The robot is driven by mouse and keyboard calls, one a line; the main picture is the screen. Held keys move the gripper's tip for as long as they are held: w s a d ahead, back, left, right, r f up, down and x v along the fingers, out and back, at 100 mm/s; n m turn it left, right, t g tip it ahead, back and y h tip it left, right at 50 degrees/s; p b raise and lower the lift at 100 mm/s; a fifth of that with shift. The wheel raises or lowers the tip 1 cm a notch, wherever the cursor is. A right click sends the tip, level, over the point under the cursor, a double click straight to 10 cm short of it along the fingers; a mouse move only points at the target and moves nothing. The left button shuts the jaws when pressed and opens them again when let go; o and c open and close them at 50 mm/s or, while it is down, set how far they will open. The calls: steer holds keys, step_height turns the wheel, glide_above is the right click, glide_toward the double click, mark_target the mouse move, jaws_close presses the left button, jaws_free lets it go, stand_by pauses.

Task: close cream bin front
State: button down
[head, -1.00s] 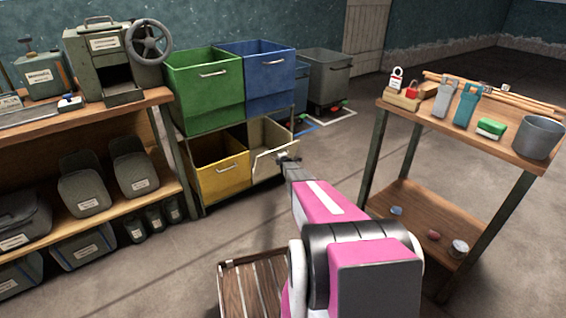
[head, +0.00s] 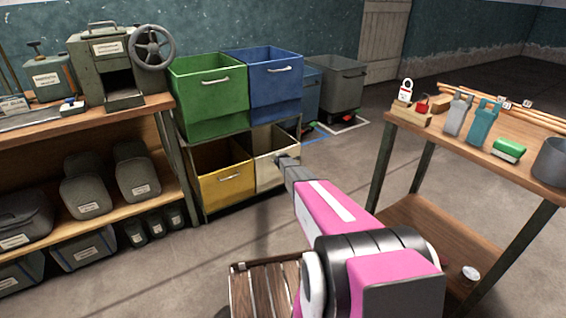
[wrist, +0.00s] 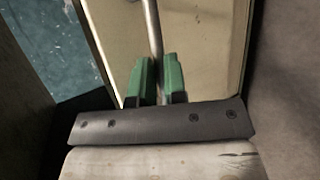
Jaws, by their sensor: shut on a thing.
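The cream bin front (head: 266,173) is at the lower right of the bin rack in the head view, beside the yellow bin. It stands close to upright; my arm hides part of it, and I cannot tell whether it is fully shut. In the wrist view the cream front (wrist: 205,60) fills the middle, with its metal handle (wrist: 152,22) running up from between the fingers. My gripper (wrist: 160,76) has its green fingers closed around this handle. In the head view my gripper (head: 284,160) is small and partly hidden at the front.
The yellow bin (head: 225,188) is to the left; the green bin (head: 210,105) and blue bin (head: 275,90) are above. A wooden shelf (head: 140,110) stands left and a wooden table (head: 425,130) right. A slatted wooden thing (head: 262,290) is low in front. Floor between is clear.

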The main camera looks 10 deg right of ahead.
steer(key=shift+w+a+r, duration=0.15)
steer(key=shift+w+r, duration=0.1)
steer(key=shift+w, duration=0.3)
steer(key=shift+w+a+r, duration=0.1)
steer(key=shift+w+r, duration=0.15)
steer(key=shift+w, duration=0.35)
steer(key=c, duration=1.2)
jaws_free()
steer(key=shift+a, duration=0.15)
steer(key=shift+o, duration=0.2)
steer(key=d+v, duration=0.1)
steer(key=v, duration=1)
steer(key=shift+s+a+f, duration=0.25)
steer(key=shift+s+f, duration=0.05)
steer(key=shift+s, duration=0.15)
steer(key=s+a+r+m+g, duration=0.3)
steer(key=s+r+m+g, duration=0.1)
steer(key=s, duration=1.3)
steer(key=s+a+r+m+g+y, duration=0.1)
steer(key=s+a+r+m+g, duration=0.2)
steer(key=s, duration=1.4)
steer(key=s+a+r+m+g, duration=0.3)
steer(key=s+r+m, duration=0.5)
steer(key=s+m, duration=0.4)
steer(key=s+g, duration=0.1)
steer(key=s, duration=0.4)
steer(key=shift+s+r+m+g, duration=0.2)
steer(key=shift+r+m+g, duration=0.1)
steer(key=shift+m, duration=0.1)
